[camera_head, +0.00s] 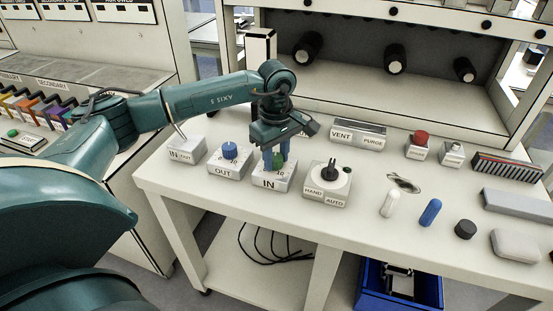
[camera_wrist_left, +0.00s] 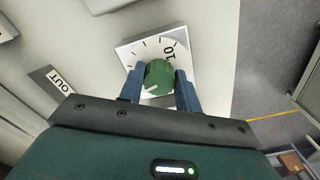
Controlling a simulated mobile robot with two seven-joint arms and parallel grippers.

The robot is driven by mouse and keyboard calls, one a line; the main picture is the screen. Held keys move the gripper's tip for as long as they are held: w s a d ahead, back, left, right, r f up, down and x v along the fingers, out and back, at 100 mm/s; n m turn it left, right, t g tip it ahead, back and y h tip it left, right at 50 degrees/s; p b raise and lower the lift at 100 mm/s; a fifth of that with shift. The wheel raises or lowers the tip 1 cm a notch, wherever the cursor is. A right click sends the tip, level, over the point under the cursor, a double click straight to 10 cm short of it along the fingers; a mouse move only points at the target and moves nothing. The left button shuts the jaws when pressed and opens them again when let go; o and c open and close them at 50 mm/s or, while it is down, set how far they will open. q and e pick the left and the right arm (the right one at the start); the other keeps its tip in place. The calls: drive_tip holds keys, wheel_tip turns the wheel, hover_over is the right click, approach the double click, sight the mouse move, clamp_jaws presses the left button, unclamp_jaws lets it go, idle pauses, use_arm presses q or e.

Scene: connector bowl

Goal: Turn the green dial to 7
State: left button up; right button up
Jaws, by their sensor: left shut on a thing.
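The green dial (camera_wrist_left: 158,78) sits on a white square plate with black tick marks and a "10" (camera_wrist_left: 170,50). My left gripper (camera_wrist_left: 160,88) is shut on the dial, with one blue finger on each side of it. A pale line shows on the dial's lower left part; the number it points to cannot be read. In the head view the green dial (camera_head: 278,158) is mostly hidden between the fingers of my left gripper (camera_head: 275,160), above the box labelled "IN" (camera_head: 270,184). My right gripper is not in view.
The "OUT" box with a blue dial (camera_head: 229,149) stands left of the "IN" box, and the "HAND AUTO" switch box (camera_head: 328,184) stands right. A red button box (camera_head: 420,143) and several loose parts, including a blue cylinder (camera_head: 430,212), lie farther right.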

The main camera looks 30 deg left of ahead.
use_arm(q)
drive_tip(key=m+b, duration=0.1)
drive_tip(key=m, duration=0.1)
drive_tip(key=shift+m, duration=0.4)
drive_tip(key=m+b, duration=0.1)
drive_tip(key=m, duration=0.2)
drive_tip(key=shift+m, duration=0.3)
drive_tip(key=m+b, duration=0.1)
drive_tip(key=m, duration=0.2)
drive_tip(key=shift+a, duration=0.1)
drive_tip(key=m, duration=0.2)
drive_tip(key=shift+s+m+b, duration=0.1)
drive_tip(key=shift+m+b, duration=0.2)
drive_tip(key=shift+b, duration=0.05)
drive_tip(key=shift+m, duration=0.6)
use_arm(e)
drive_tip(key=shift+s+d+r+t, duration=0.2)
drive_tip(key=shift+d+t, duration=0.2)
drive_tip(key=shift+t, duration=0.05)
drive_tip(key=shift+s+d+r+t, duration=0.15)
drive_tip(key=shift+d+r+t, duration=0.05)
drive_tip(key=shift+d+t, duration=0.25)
use_arm(q)
drive_tip(key=shift+m, duration=0.3)
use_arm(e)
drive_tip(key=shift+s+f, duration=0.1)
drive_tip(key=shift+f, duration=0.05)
use_arm(q)
drive_tip(key=o, duration=1)
drive_tip(key=shift+c, duration=0.2)
